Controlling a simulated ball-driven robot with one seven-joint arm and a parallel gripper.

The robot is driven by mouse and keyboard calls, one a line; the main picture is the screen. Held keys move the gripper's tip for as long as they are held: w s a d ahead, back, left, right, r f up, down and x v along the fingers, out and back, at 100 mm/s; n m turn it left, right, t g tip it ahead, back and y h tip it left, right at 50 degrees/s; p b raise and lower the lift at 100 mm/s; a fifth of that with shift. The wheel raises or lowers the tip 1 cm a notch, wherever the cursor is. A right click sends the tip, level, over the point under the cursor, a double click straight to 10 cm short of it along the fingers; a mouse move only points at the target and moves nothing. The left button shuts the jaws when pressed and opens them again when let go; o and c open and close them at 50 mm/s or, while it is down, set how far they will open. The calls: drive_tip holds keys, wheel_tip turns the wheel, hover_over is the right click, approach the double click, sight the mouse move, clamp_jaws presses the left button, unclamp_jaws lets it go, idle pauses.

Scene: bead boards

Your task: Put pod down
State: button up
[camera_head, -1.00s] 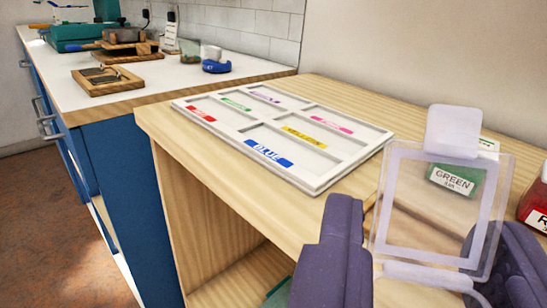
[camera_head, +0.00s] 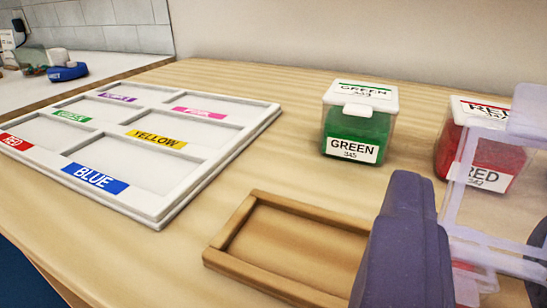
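My gripper (camera_head: 474,215) is at the lower right, its purple left finger (camera_head: 402,245) in front of the wooden tray. The right finger is mostly cut off by the picture edge. Between the fingers is a clear, see-through pod (camera_head: 462,190) with a pale lid tab, held above the wooden counter (camera_head: 230,250). The pod looks empty and runs off the right edge. Its underside and any contact with the counter are hidden.
A wooden-rimmed tray (camera_head: 228,262) lies empty in front. A green pod (camera_head: 357,130) and a red pod (camera_head: 452,140) stand behind it. A white sorting board (camera_head: 160,215) with colour-labelled compartments lies left. Counter between board and tray is bare.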

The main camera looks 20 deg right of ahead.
drive_tip(key=b, duration=0.2)
hover_over(282, 222)
drive_tip(key=shift+s+f, duration=0.25)
drive_tip(key=shift+f, duration=0.15)
drive_tip(key=shift+w+f, duration=0.2)
drive_tip(key=shift+w, duration=0.1)
wheel_tip(282, 222, down, 3)
drive_tip(key=shift+f+b, duration=0.2)
drive_tip(key=shift+b, duration=0.6)
drive_tip(key=shift+r, duration=0.1)
drive_tip(key=o, duration=1)
